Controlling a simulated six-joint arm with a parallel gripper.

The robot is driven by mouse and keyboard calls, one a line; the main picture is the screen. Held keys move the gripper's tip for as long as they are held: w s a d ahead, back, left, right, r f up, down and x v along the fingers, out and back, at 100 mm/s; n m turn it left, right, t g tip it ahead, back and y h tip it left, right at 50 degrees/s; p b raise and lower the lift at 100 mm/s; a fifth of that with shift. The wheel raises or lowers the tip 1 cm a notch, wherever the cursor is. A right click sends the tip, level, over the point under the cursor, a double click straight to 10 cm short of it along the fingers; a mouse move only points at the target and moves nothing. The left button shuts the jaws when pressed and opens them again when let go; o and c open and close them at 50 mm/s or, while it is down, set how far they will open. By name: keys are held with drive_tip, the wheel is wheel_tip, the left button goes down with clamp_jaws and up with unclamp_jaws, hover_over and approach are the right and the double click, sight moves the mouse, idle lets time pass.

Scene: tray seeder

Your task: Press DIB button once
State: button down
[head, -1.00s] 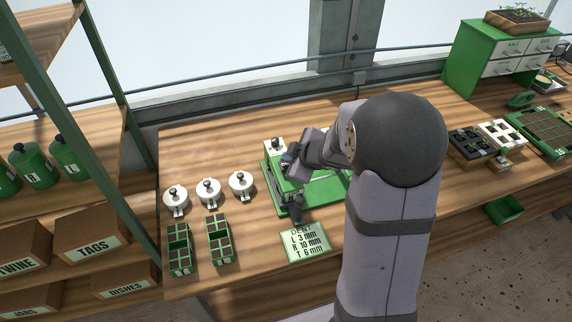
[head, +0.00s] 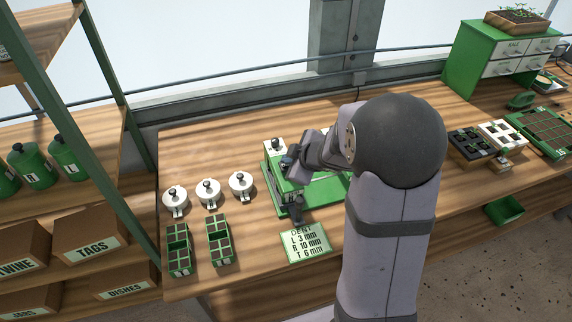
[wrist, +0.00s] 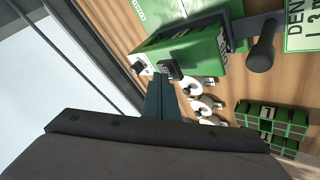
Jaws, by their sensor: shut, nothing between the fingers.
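The green seeder machine (head: 271,180) stands mid-bench, partly hidden behind my arm. It also shows in the wrist view (wrist: 205,45), with a white panel bearing a black knob (wrist: 138,68) at one end and a dark square block (wrist: 171,68) beside it. No DIB lettering is legible, so I cannot tell which part is the DIB button. My gripper (wrist: 164,84) is shut and empty, its tips pointing at the machine's end close to the dark block; I cannot tell whether they touch. In the head view my gripper (head: 288,162) is over the machine's left part.
A black-knobbed lever (wrist: 262,55) sticks out of the machine's front. A DENT card (head: 306,242) lies before it. White lidded pots (head: 240,185) and green cell trays (head: 218,243) stand to the left. Trays (head: 545,135) and a green drawer cabinet (head: 470,60) are at the right.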

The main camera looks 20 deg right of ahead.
drive_tip(key=shift+f+b, duration=0.45)
drive_tip(key=shift+f, duration=0.1)
idle(0.6)
drive_tip(key=shift+r, duration=0.15)
drive_tip(key=shift+r+p, duration=1.1)
drive_tip(key=shift+p, duration=0.25)
wheel_tip(320, 180, up, 5)
drive_tip(key=p, duration=0.5)
idle(0.5)
